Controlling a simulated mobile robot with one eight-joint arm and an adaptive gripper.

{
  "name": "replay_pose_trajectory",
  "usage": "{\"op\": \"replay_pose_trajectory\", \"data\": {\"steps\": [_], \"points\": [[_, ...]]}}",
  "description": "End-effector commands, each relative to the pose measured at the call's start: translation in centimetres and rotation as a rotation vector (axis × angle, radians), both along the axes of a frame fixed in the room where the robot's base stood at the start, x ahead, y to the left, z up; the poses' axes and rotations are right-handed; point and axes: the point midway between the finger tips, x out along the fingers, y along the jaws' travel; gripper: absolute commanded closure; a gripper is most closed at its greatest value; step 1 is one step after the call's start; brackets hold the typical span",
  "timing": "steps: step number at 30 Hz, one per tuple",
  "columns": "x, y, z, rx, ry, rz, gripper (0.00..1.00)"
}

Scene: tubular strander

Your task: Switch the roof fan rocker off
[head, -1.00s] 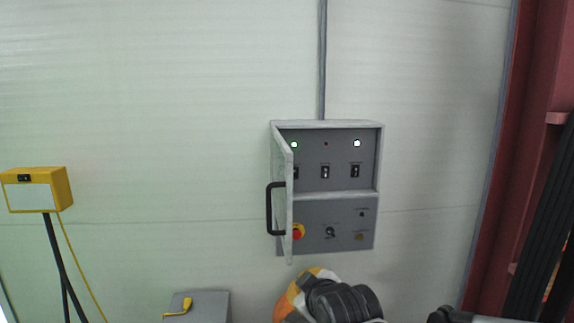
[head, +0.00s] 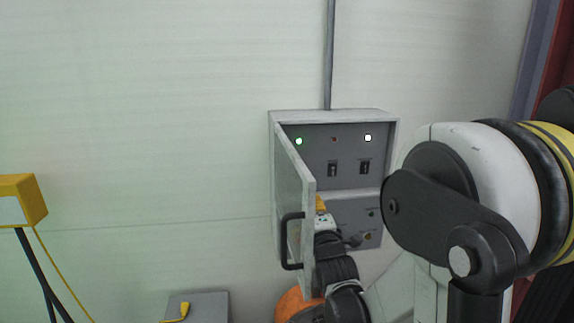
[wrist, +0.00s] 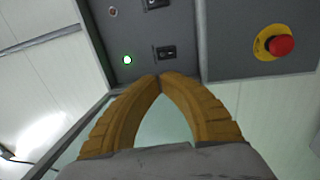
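A grey control box with its door (head: 295,190) swung open hangs on the wall. Inside are lamps and rockers; a middle rocker (head: 332,170) and a right rocker (head: 365,167) show in the head view. The left rocker is hidden there by the door, but shows in the wrist view (wrist: 166,52) beside the lit green lamp (wrist: 127,60). I cannot read which rocker is the roof fan's. My gripper (wrist: 160,78) is shut and empty, its yellow-brown fingertips together just short of the left rocker. Contact is not visible. In the head view the gripper (head: 321,204) is partly behind the door.
A red emergency stop (wrist: 281,45) on a yellow base sits on the lower panel. The door's black handle (head: 287,242) projects forward. The lit green lamp (head: 299,141) and white lamp (head: 368,138) show above the rockers. A yellow box (head: 20,200) on a stand is at far left.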

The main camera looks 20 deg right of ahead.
Motion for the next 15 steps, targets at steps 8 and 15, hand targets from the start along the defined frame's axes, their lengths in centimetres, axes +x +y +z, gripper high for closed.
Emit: {"op": "replay_pose_trajectory", "data": {"steps": [8, 15], "points": [[0.01, -0.02, 0.01, -0.001, -0.001, 0.000, 1.00], [0.57, -0.17, 0.09, 0.000, 0.000, 0.000, 1.00]]}}
